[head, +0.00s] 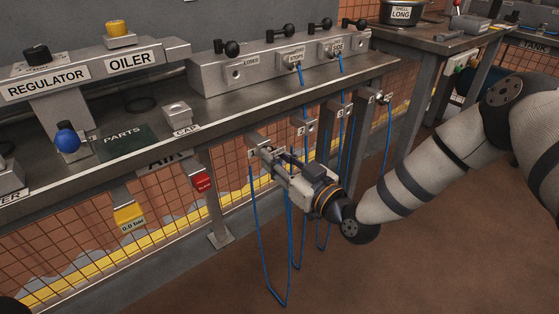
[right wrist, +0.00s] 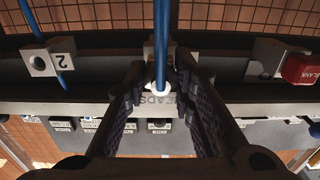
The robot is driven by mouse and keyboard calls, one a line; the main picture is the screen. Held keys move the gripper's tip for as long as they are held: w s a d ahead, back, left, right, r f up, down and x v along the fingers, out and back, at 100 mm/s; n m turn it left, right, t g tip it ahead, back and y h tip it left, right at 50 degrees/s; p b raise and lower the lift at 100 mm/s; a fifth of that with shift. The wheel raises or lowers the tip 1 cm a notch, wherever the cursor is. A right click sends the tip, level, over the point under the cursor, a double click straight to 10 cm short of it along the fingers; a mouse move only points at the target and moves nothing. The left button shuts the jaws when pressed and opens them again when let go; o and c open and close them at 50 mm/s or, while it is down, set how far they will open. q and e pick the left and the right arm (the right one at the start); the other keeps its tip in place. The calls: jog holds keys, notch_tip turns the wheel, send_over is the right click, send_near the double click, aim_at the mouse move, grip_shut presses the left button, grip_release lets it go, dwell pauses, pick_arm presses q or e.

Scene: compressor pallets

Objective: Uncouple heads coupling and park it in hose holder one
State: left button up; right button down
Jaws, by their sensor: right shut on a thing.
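My right gripper (head: 274,162) is at the front of hose holder one (head: 256,138), below the bench edge. In the right wrist view its two dark fingers (right wrist: 162,100) stand on either side of the heads coupling (right wrist: 161,88), a pale collar on a blue hose. The gripper is shut on this coupling. A blue hose (head: 283,303) hangs below the gripper in a long loop. In the head view the fingers hide the coupling, and whether it sits in the holder cannot be told. My left gripper is not in view.
The valve manifold (head: 215,75) stands on the bench; its left outlet (head: 236,72) has no hose, the other two have blue hoses. The floor in front is clear.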

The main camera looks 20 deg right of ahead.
jog(key=shift+w+a, duration=0.2)
jog(key=shift+w, duration=0.35)
jog(key=c, duration=1.3)
grip_release()
jog(key=v, duration=1.2)
jog(key=shift+r, duration=0.1)
